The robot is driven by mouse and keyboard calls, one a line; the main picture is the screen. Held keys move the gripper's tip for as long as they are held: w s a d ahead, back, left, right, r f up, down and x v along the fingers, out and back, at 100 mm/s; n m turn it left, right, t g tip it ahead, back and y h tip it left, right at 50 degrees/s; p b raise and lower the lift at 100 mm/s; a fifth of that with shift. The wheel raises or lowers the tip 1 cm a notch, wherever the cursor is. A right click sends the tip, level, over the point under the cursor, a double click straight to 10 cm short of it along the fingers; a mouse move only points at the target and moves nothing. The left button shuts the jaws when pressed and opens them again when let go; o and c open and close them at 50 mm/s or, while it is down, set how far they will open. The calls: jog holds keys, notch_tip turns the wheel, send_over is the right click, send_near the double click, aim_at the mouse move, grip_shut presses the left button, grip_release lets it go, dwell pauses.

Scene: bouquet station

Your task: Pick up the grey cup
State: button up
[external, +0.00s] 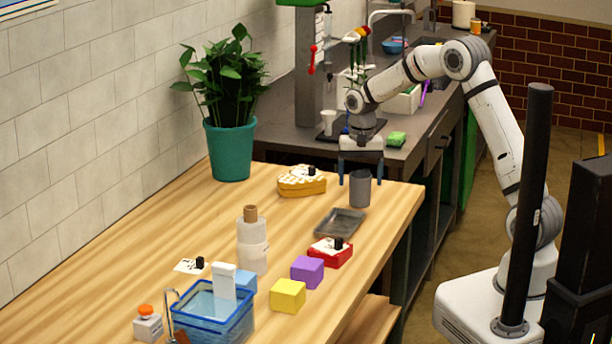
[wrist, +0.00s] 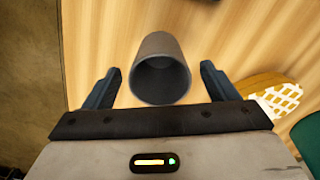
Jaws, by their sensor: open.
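The grey cup (external: 360,188) stands upright on the wooden table near its far right corner. In the wrist view the cup (wrist: 161,70) shows its open mouth, between and slightly beyond my fingertips. My gripper (external: 361,180) is above the cup and pointing down, with its fingers apart on the cup's two sides. In the wrist view my gripper (wrist: 161,74) is open, with a gap between each finger and the cup. I cannot tell exactly how far the fingertips reach down along the cup.
A waffle-topped item (external: 302,181) and a potted plant (external: 230,145) stand left of the cup. A grey tray (external: 340,223) lies just in front of it. A red box (external: 330,252), purple block (external: 307,271) and yellow block (external: 287,295) are nearer. The table's right edge is close.

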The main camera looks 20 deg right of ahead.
aim_at(360, 193)
notch_tip(360, 193, down, 5)
jog(key=shift+f+p, duration=0.15)
jog(key=shift+p, duration=0.4)
jog(key=shift+c, duration=0.3)
jog(key=c, duration=1.1)
